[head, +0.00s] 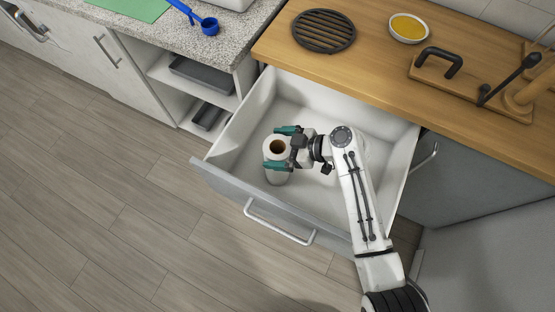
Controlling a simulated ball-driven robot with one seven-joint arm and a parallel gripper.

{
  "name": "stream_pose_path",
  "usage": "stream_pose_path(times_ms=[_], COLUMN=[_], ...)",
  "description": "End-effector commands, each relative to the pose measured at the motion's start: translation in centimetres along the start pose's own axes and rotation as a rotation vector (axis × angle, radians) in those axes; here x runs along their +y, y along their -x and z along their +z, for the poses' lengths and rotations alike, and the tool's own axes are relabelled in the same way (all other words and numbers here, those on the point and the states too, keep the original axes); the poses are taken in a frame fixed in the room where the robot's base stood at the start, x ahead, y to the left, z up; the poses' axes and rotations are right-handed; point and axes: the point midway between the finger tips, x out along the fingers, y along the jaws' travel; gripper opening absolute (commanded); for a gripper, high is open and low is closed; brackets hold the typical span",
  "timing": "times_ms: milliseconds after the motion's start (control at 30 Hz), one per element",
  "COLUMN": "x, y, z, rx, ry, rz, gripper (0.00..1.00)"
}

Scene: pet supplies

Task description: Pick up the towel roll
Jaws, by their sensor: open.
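The towel roll (279,174) is white with a brown core opening at its top. It stands upright inside the open drawer (338,213), near the drawer's left side. My gripper (275,147) has two green fingertips and reaches in from the right. It is open, with one finger on the far side of the roll's top and the other on the near side. Whether the fingers touch the roll I cannot tell. The near finger hides part of the roll's side.
The drawer walls surround the roll and my gripper. The wooden counter (385,82) above holds a black round trivet (323,30), a yellow-filled bowl (408,27) and a board with a black handle (437,62). A blue scoop (209,26) lies on the grey counter.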

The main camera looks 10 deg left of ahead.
Motion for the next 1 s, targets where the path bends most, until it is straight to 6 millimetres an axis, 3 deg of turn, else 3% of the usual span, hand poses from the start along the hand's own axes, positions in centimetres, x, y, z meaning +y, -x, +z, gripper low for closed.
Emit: stream_pose_path(times_ms=[267, 900, 1000], x=[-0.03, -0.02, -0.01], y=[-0.36, -0.32, -0.31], z=[0.07, 0.06, 0.03], rx=[0.0, -0.001, 0.0], ry=[-0.001, -0.001, -0.001], rz=[0.0, 0.0, 0.0], gripper=[1.0, 0.39, 0.38])
